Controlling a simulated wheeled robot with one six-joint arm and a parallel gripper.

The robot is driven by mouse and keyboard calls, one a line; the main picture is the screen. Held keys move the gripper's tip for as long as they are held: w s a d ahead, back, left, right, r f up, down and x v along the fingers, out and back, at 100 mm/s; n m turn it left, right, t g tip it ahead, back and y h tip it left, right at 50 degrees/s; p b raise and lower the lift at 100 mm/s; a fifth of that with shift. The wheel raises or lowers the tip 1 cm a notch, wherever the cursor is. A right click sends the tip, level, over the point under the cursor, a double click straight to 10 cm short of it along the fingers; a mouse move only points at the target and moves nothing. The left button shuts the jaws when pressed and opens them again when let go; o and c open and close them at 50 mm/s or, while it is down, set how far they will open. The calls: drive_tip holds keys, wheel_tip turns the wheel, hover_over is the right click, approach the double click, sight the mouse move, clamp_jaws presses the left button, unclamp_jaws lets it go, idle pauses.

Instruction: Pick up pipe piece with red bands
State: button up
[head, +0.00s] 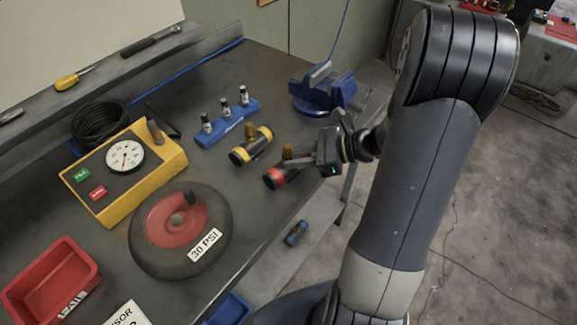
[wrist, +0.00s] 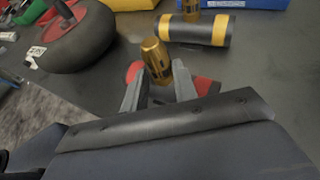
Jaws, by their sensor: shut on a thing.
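The pipe piece with red bands (head: 274,179) is a short dark tube with a brass fitting (head: 287,152) standing up from it. It is near the right edge of the workbench in the head view. My gripper (head: 306,160) is shut on it. In the wrist view my gripper (wrist: 159,85) has a finger on each side of the brass fitting (wrist: 155,60), and red bands (wrist: 134,71) show beside the fingers. The middle of the pipe is hidden by the gripper. I cannot tell whether the pipe touches the bench.
A yellow-banded pipe (head: 251,146) lies close by on the left. Beyond are a blue holder (head: 228,122) with small bottles and a blue vise (head: 322,92). A wheel marked 30 PSI (head: 150,262), a yellow gauge box (head: 163,165) and a red bin (head: 48,282) fill the left.

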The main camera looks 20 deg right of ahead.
drive_tip(key=shift+s+f, duration=0.1)
drive_tip(key=shift+f, duration=0.2)
clamp_jaws()
